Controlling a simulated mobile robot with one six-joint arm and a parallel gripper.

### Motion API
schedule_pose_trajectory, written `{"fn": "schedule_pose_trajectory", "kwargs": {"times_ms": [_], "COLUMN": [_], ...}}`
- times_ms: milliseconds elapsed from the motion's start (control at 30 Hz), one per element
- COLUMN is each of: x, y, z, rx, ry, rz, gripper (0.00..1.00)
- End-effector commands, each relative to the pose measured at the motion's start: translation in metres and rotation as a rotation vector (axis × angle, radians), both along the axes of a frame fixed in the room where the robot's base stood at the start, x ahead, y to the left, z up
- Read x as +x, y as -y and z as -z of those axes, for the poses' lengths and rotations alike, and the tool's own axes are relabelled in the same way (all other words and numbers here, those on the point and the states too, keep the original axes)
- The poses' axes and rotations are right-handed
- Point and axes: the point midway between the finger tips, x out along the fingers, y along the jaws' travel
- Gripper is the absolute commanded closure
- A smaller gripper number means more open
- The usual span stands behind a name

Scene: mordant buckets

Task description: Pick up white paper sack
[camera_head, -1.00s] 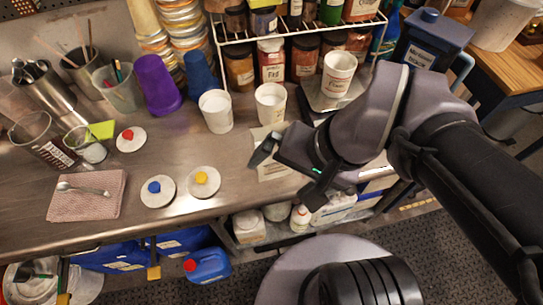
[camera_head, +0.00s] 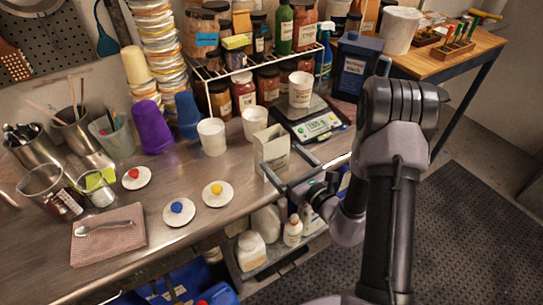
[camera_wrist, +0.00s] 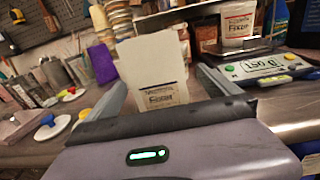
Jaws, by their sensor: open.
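The white paper sack (camera_head: 271,150) stands upright near the front edge of the metal bench, a dark printed label on its front. In the wrist view the sack (camera_wrist: 150,62) is straight ahead, its upper part and label plain to see. My gripper (camera_head: 283,160) is open and level in front of the sack. In the wrist view its two fingers (camera_wrist: 160,80) lie left and right of the sack, with a gap on the right side. I cannot tell how far the fingertips reach along its sides.
Two white cups (camera_head: 212,136) stand left of and behind the sack. A digital scale (camera_head: 312,122) bearing a labelled tub (camera_head: 301,90) is close behind on the right. A wire rack (camera_head: 225,75) of jars stands at the back. Lids with coloured knobs (camera_head: 218,194) lie to the left.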

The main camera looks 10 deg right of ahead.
Motion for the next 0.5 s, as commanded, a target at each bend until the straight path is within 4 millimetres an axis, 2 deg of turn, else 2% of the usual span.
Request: {"fn": "schedule_pose_trajectory", "kwargs": {"times_ms": [100, 300, 500], "x": [0.021, 0.039, 0.073], "y": [-0.009, -0.016, -0.034], "z": [0.0, 0.0, 0.003], "rx": [-0.001, -0.001, -0.001], "ry": [0.003, 0.001, 0.003], "rz": [-0.004, -0.003, -0.005], "gripper": [0.0, 0.0, 0.0]}}
